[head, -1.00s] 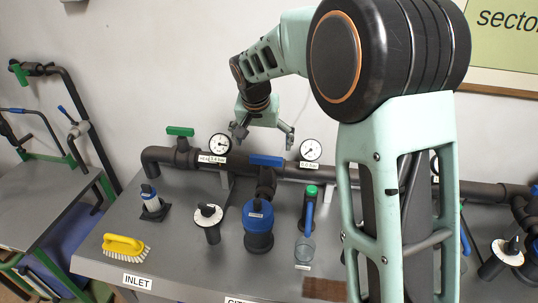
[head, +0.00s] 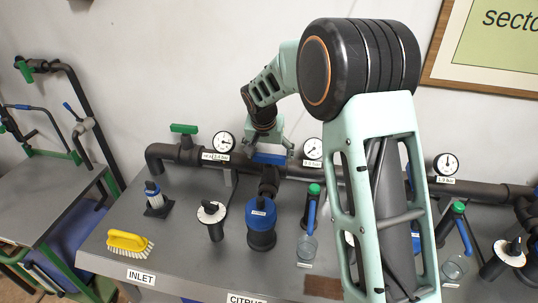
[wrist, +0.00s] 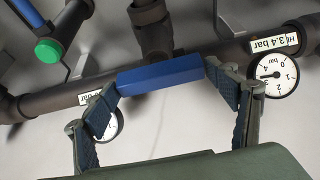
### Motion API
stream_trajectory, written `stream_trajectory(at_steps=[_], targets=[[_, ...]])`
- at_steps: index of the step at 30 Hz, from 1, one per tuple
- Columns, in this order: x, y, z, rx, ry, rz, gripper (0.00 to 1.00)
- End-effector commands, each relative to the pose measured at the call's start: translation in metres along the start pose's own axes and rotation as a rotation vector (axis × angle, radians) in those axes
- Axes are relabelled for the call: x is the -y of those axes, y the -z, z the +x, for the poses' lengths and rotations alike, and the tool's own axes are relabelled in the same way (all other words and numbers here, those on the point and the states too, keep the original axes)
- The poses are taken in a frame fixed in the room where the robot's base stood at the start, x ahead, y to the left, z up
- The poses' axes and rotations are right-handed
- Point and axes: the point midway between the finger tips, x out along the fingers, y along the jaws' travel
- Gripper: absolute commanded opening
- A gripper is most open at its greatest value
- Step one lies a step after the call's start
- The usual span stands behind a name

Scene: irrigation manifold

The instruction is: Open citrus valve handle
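The citrus valve handle (head: 268,158) is a blue bar on the branch above the blue-bodied filter (head: 261,222), over the partly cut-off citrus label (head: 246,298). In the wrist view the blue handle (wrist: 160,74) lies across its branch pipe and roughly along the main pipe. My gripper (head: 268,150) is at the handle, pointing down. In the wrist view my gripper (wrist: 160,82) has its fingers wide apart, one by each end of the handle. Whether the pads touch the ends is not clear.
A green handle (head: 184,128) and a gauge (head: 224,142) stand to the left on the main pipe. Another gauge (head: 312,148) is just right of my gripper. A yellow brush (head: 129,241) lies on the bench. A green-capped unit (head: 313,190) stands right of the filter.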

Motion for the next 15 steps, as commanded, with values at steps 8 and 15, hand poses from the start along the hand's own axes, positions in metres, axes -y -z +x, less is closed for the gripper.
stream_trajectory(at_steps=[8, 15], targets=[[0.0000, 0.0000, -0.0002, 0.000, 0.000, 0.000, 0.51], [-0.0013, 0.0002, -0.0003, 0.001, 0.013, -0.032, 0.51]])
